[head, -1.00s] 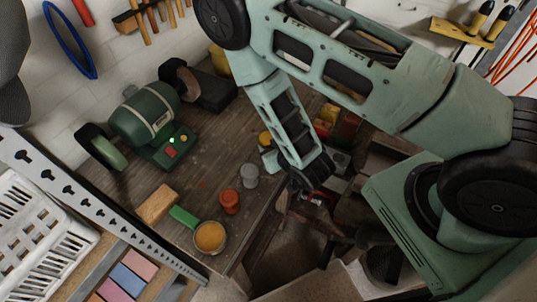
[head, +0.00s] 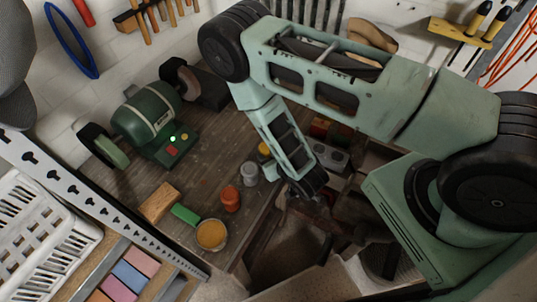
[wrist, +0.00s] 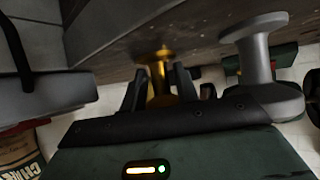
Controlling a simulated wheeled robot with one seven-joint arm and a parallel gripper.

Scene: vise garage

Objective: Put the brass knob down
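The brass knob (wrist: 160,78) is in the middle of the wrist view, between the two dark fingers of my gripper (wrist: 160,92). The fingers close around its stem and appear shut on it. Its flared end lies against the wooden bench surface (wrist: 205,45) in the picture; I cannot tell whether it touches. In the head view only a small yellow part of the knob (head: 264,149) shows beside my arm, which hides most of the gripper.
A grey knob (wrist: 258,60) stands close to the right of the brass one; it also shows in the head view (head: 249,174). A green grinder (head: 145,125) stands farther back.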

